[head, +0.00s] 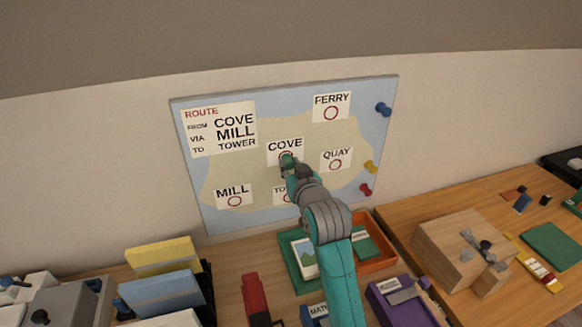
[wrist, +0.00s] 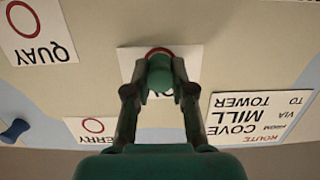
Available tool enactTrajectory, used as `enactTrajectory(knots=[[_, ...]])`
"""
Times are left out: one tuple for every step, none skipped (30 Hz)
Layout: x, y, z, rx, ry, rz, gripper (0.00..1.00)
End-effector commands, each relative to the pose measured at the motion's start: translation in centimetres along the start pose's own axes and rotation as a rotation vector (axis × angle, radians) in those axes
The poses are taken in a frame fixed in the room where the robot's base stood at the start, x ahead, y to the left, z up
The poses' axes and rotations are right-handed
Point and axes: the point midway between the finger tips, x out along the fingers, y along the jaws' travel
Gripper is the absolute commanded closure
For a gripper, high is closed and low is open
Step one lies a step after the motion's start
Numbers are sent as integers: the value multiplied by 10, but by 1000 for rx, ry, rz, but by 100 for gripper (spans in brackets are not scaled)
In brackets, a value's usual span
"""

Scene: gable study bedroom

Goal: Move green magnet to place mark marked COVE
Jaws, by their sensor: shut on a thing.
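The map board (head: 240,215) stands upright against the wall. The COVE place mark (head: 285,146) is a white card near the board's middle, with its red ring mostly hidden behind my gripper. My gripper (head: 288,163) is at this card, shut on the green magnet (head: 286,157). In the wrist view, the green magnet (wrist: 160,76) sits between the fingers of my gripper (wrist: 160,88), in front of the COVE card (wrist: 128,62), overlapping its red ring. I cannot tell whether the magnet touches the board.
Other cards on the board are FERRY (head: 332,106), QUAY (head: 336,159), MILL (head: 234,195) and a partly hidden one below COVE. Blue (head: 383,109), yellow (head: 370,167) and red (head: 365,189) magnets sit along the right edge. A cluttered desk (head: 232,262) lies below.

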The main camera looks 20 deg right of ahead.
Motion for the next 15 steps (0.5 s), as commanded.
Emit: enactTrajectory(knots=[[1, 0, 0, 0, 0, 0, 95], [1, 0, 0, 0, 0, 0, 95], [1, 0, 0, 0, 0, 0, 95], [2, 0, 0, 0, 0, 0, 95], [2, 0, 0, 0, 0, 0, 95], [2, 0, -1, 0, 0, 0, 95], [3, 0, -1, 0, 0, 0, 95], [3, 0, -1, 0, 0, 0, 95], [3, 0, -1, 0, 0, 0, 95], [4, 0, -1, 0, 0, 0, 95], [4, 0, -1, 0, 0, 0, 95], [4, 0, -1, 0, 0, 0, 95], [4, 0, -1, 0, 0, 0, 95], [5, 0, -1, 0, 0, 0, 95], [5, 0, -1, 0, 0, 0, 95]])
